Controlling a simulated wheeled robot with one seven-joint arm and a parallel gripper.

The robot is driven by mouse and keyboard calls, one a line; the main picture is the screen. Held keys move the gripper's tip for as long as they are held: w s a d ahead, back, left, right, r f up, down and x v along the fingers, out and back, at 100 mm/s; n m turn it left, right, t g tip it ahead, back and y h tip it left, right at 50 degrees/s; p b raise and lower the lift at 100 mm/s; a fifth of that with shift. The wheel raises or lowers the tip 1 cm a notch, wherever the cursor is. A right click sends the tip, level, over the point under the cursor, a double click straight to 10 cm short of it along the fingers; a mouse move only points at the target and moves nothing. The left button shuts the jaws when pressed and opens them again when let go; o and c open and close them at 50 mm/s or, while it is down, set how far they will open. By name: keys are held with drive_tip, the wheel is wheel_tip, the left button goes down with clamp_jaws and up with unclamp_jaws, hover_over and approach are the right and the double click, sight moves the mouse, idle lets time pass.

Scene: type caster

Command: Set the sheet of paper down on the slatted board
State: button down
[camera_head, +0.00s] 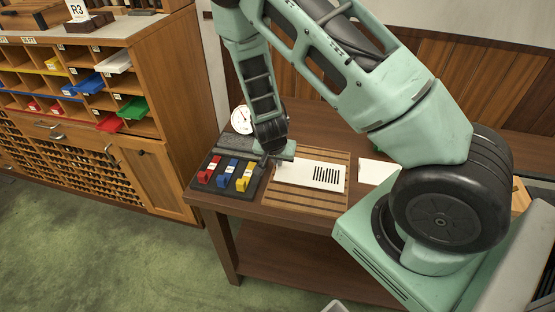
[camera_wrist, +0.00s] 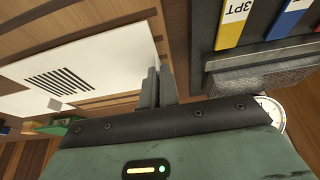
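The sheet of paper (camera_head: 309,175) is white with a block of black stripes. It lies flat over the slatted board (camera_head: 302,203), within its left and right edges. I cannot tell whether it rests on the slats or is just above them. My gripper (camera_head: 281,163) is at the left end of the sheet. In the wrist view its two grey fingers (camera_wrist: 158,86) are close together at the edge of the sheet (camera_wrist: 100,55) and look shut on it. The fingers hide that corner. Slats of the board (camera_wrist: 152,15) show beside the sheet.
A dark tray (camera_head: 218,188) with red, blue and yellow blocks stands just left of the board. A round white dial (camera_head: 241,120) is behind it. Another white sheet (camera_head: 377,172) lies to the right on the table. A wooden cabinet (camera_head: 165,130) stands at the left.

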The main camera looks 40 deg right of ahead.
drive_tip(key=shift+f+b, duration=0.3)
drive_tip(key=shift+f, duration=0.15)
drive_tip(key=c, duration=1.6)
unclamp_jaws()
drive_tip(key=shift+r+p, duration=2.45)
drive_tip(key=shift+r, duration=0.65)
drive_tip(key=shift+f, duration=0.1)
